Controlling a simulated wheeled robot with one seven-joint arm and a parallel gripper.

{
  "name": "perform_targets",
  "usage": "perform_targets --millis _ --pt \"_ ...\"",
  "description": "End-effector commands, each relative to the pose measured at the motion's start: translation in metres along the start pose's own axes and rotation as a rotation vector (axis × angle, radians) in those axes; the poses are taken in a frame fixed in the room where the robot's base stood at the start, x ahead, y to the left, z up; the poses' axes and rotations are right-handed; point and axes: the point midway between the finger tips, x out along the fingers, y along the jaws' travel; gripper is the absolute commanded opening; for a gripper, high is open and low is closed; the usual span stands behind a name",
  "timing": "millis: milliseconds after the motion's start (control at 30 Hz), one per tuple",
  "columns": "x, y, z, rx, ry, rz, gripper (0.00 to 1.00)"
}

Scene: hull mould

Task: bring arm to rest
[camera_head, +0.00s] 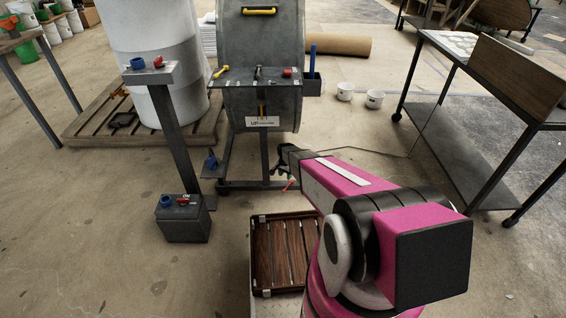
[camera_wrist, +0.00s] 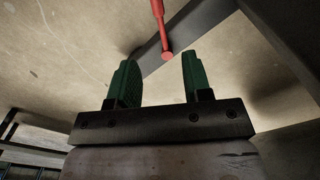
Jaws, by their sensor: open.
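My magenta arm (camera_head: 345,180) reaches forward from the lower right of the head view, toward the grey drum-shaped machine. My gripper (camera_head: 284,162) is at its far end, dark and partly hidden by the arm. In the wrist view my gripper (camera_wrist: 160,62) has two green fingers, wide apart, with no object clamped between them. A thin red rod with a rounded end (camera_wrist: 167,55) shows at the top, near the gap between the fingertips. A small red piece (camera_head: 290,184) also shows just below my gripper in the head view; I cannot tell what holds it.
The grey machine (camera_head: 262,105) with its tool shelf stands just beyond my gripper. A grey post (camera_head: 175,135) and a dark box (camera_head: 183,220) are left of it. A slatted wooden tray (camera_head: 285,253) lies below my arm. A metal table (camera_head: 455,135) stands right.

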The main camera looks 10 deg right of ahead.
Motion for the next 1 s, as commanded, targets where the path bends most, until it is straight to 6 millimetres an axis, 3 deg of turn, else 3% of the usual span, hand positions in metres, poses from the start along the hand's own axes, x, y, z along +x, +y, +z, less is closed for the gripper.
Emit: perform_targets --millis 167,267,367,700,833,1000 --pt "-0.003 0.001 0.001 -0.003 0.000 0.000 0.45" --pt "-0.022 0.011 0.006 -0.028 0.001 -0.001 0.45" --pt "-0.062 0.033 0.019 -0.089 0.003 -0.004 0.45" --pt "-0.243 0.143 0.093 -0.430 0.007 -0.010 0.45" --pt "-0.295 0.183 0.124 -0.555 0.009 -0.011 0.45" --pt "-0.335 0.217 0.151 -0.666 0.008 -0.012 0.45"
